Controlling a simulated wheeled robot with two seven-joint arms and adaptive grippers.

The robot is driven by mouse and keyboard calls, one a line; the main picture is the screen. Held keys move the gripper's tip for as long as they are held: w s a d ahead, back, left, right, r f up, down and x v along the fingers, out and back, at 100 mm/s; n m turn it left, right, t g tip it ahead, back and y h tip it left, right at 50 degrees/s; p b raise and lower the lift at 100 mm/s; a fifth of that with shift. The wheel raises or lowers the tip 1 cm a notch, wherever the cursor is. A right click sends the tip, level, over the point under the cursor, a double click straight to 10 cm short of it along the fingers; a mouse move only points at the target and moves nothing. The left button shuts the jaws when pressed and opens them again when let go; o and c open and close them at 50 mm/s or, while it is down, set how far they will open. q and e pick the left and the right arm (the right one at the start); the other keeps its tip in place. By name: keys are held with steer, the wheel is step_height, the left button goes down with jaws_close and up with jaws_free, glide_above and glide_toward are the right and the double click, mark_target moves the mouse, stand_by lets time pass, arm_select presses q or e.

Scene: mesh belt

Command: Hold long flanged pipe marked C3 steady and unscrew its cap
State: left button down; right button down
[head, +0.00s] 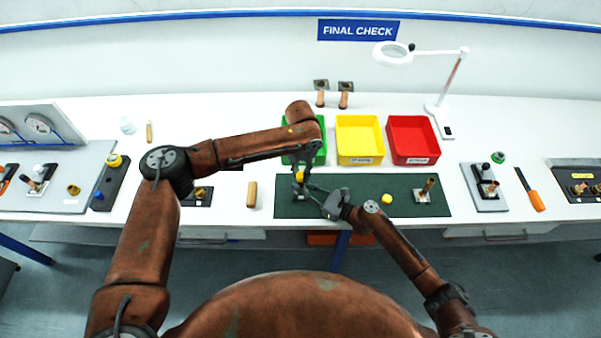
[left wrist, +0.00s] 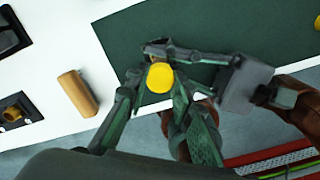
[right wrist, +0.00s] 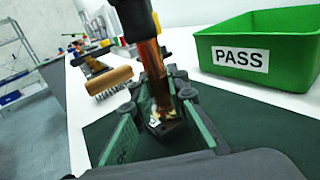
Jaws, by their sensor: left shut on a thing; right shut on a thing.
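The long flanged pipe stands upright on the green mat (head: 345,208). Its copper body (right wrist: 153,75) shows in the right wrist view with the dark flange (right wrist: 175,135) at its foot. I cannot read a C3 mark. The yellow cap (head: 299,177) sits at the top of the pipe; it also shows in the left wrist view (left wrist: 160,78). My left gripper (head: 302,170) comes down from above and is shut on the cap. My right gripper (head: 322,195) reaches in low from the right, shut on the pipe body. The fingers hide part of the pipe.
A loose yellow cap (head: 387,198) and another pipe (head: 427,187) are on the mat to the right. Green (head: 318,152), yellow (head: 360,158) and red (head: 413,160) bins stand behind.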

arm_select(q)
steer(key=n, duration=2)
steer(key=shift+n, duration=0.3)
steer(key=n, duration=0.6)
steer(key=shift+d, duration=0.1)
steer(key=n, duration=0.6)
steer(key=shift+n, duration=0.4)
steer(key=n, duration=0.6)
steer(key=shift+r+n, duration=0.1)
steer(key=shift+n, duration=0.2)
steer(key=n, duration=1.1)
steer(key=shift+w+n, duration=0.1)
steer(key=shift+n, duration=0.3)
steer(key=shift+r, duration=0.2)
steer(key=shift+r, duration=0.9)
